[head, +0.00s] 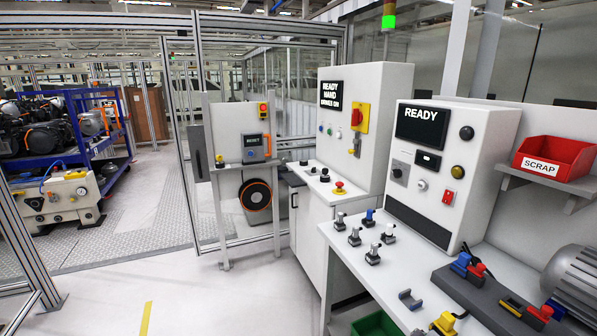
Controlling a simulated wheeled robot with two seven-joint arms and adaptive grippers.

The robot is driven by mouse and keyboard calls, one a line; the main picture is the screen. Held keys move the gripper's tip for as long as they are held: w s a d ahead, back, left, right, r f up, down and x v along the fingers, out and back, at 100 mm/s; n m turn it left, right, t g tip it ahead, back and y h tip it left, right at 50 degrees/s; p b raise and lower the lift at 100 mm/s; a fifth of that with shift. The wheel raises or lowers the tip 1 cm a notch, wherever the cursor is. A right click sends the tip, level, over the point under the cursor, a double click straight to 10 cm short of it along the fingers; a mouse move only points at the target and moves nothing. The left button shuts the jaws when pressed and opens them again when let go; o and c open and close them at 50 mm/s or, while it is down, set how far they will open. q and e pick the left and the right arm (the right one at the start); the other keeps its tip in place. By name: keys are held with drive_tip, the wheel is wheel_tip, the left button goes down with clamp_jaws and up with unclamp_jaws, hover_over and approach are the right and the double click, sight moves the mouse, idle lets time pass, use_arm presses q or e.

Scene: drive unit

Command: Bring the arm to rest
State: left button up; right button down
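Neither of my arms and neither of my grippers shows in the head view. A white bench (345,238) stands at the right with a control box on it. The box's dark screen (421,125) reads READY. Several small connectors (373,254) stand on the bench top, in grey, blue and white. A grey finned motor (578,280) is cut off by the right edge. Beside it, a dark base (480,300) carries blue, red and yellow connectors.
A red SCRAP bin (553,158) sits on a shelf at the right. A second cabinet (372,88) stands behind the bench. A green crate (378,324) is below the bench's front edge. A blue rack (70,150) is at the left. The floor (190,290) at lower left is clear.

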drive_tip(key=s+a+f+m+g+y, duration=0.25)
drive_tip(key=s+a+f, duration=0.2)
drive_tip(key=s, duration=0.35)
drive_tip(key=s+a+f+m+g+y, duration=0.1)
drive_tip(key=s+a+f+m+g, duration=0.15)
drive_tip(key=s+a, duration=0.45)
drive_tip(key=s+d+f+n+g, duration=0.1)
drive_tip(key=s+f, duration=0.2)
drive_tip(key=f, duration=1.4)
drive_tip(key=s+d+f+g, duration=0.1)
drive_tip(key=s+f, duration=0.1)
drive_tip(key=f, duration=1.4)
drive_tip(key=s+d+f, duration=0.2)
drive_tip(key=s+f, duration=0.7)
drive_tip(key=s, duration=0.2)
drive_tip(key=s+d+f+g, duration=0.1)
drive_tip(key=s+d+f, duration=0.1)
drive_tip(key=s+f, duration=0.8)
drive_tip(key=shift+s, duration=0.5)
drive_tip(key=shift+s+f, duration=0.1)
